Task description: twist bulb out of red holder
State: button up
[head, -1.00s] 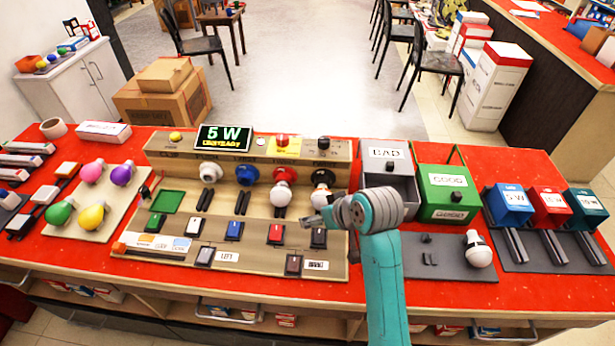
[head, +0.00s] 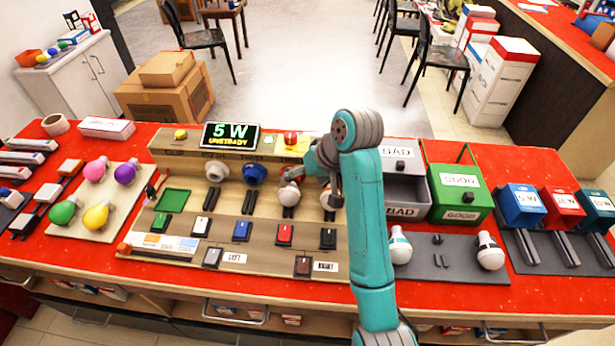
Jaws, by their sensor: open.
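The test panel (head: 165,150) carries a row of bulb holders: white (head: 216,170), blue (head: 254,172), red and black. The red holder is mostly hidden behind my gripper. A white bulb (head: 289,197) hangs below it, its lower part showing. My gripper (head: 297,177) is at the red holder, reaching in from the right, with its jaws open. Whether its fingers touch the bulb cannot be told. The black holder is also largely covered by my arm; a white bulb (head: 327,201) shows under it.
A display (head: 230,136) reads 5 W. To the right are the grey BAD bin (head: 404,212), the green GOOD bin (head: 461,197) and two white bulbs (head: 399,246) (head: 490,252) on a dark mat.

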aim_at(291, 190)
jog(key=x, duration=0.9)
jog(key=shift+a+f, duration=0.2)
jog(key=shift+f, duration=0.1)
jog(key=c, duration=1.3)
jog(key=shift+a+h, duration=0.1)
jog(key=shift+h, duration=0.5)
jog(key=shift+c, duration=0.2)
jog(key=shift+h, duration=0.4)
jog(key=shift+h, duration=0.5)
jog(key=shift+f, duration=0.1)
jog(key=shift+s, duration=0.15)
